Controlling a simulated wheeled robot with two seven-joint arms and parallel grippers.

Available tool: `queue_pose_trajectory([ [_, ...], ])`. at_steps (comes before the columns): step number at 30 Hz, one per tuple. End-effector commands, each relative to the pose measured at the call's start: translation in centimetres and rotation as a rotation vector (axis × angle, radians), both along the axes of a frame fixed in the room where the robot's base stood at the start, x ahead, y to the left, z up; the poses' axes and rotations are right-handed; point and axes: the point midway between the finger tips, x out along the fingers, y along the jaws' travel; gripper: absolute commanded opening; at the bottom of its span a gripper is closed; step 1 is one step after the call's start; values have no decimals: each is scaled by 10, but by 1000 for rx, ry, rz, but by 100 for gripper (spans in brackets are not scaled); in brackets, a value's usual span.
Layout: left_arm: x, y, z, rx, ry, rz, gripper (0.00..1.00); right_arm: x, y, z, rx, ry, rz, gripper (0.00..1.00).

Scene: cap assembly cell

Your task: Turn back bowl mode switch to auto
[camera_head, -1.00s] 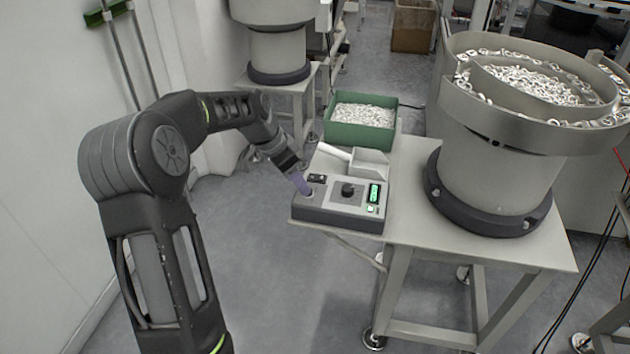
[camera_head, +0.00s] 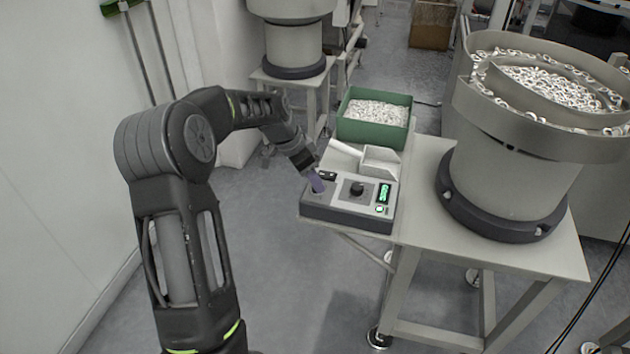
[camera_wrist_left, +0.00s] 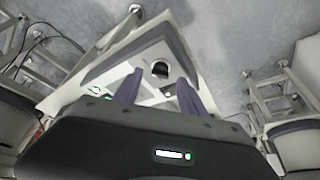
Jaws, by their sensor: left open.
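The control box (camera_head: 347,215) is grey with a dark base and sits at the left front corner of the bowl-feeder table. Its top carries a black round knob (camera_head: 357,188), a green-lit display (camera_head: 384,194) and a small black switch (camera_head: 328,175). My left gripper (camera_head: 318,188) points down at the box's left end, its purple fingers hiding part of the panel there. In the left wrist view the open fingers (camera_wrist_left: 160,92) straddle the line to a dark round switch (camera_wrist_left: 160,68) just beyond their tips; contact cannot be told. Switch labels are unreadable. My right gripper is not in view.
A white scoop (camera_head: 381,161) and a green bin (camera_head: 372,131) of small white parts stand behind the box. The large bowl feeder (camera_head: 510,175) stands to the right on the same table (camera_head: 425,215). Another feeder (camera_head: 294,45) is farther back. Floor left of the table is clear.

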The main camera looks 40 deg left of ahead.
Motion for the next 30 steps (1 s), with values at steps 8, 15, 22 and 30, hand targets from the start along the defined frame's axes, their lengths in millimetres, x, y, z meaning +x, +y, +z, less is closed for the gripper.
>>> queue_pose_trajectory([
  [8, 9, -4, -22, 0, 0, 0, 49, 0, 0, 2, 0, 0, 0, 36],
  [15, 9, -4, -22, 1, 0, 0, 48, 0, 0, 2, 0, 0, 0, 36],
  [22, 8, -4, -22, 0, 0, 0, 29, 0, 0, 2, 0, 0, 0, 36],
  [30, 8, -4, -22, 0, 0, 0, 7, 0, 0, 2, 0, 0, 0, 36],
])
